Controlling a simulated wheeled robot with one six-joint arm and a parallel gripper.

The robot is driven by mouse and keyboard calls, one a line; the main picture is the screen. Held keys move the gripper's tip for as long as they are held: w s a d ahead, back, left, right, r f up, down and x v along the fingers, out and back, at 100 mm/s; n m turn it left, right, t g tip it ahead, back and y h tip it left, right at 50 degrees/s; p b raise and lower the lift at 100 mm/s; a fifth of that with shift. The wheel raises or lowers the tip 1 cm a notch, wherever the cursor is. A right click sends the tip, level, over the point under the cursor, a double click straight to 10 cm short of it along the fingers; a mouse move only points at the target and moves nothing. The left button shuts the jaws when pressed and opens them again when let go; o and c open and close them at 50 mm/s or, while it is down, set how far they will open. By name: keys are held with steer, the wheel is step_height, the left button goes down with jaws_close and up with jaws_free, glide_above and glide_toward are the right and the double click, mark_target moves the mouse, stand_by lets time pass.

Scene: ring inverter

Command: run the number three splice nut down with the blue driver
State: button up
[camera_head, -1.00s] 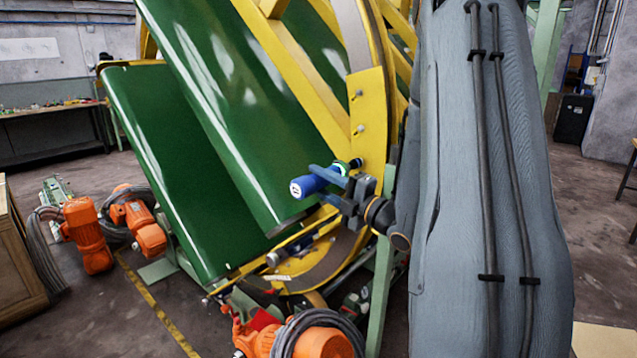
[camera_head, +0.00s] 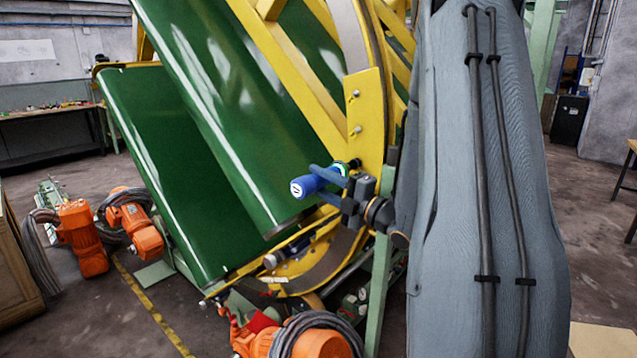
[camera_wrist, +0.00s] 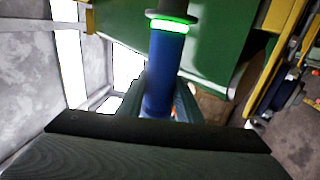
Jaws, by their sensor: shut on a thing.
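My gripper (camera_head: 332,186) is shut on the blue driver (camera_head: 306,186), holding it beside the yellow rim of the ring. The driver's white-marked end faces the head camera. Its far end, with a lit green band, points at the yellow splice plate (camera_head: 363,120). In the wrist view the blue driver (camera_wrist: 166,70) stands upright between the jaws, green band and dark collar at the top. Two bolts or nuts (camera_head: 356,94) show on the plate above the driver. The spot at the driver's nose is hidden, so I cannot tell whether it touches a nut.
Large green panels (camera_head: 230,110) in the yellow frame (camera_head: 300,80) stand left of my gripper. Orange motors (camera_head: 78,235) with grey hoses lie on the floor at left, and another (camera_head: 300,340) at front. A workbench (camera_head: 50,115) stands far left. My grey arm fills the right.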

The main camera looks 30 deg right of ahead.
steer(key=shift+w+d+r+b, duration=0.1)
steer(key=shift+w+d+b, duration=0.2)
steer(key=shift+d, duration=0.35)
stand_by(1.8)
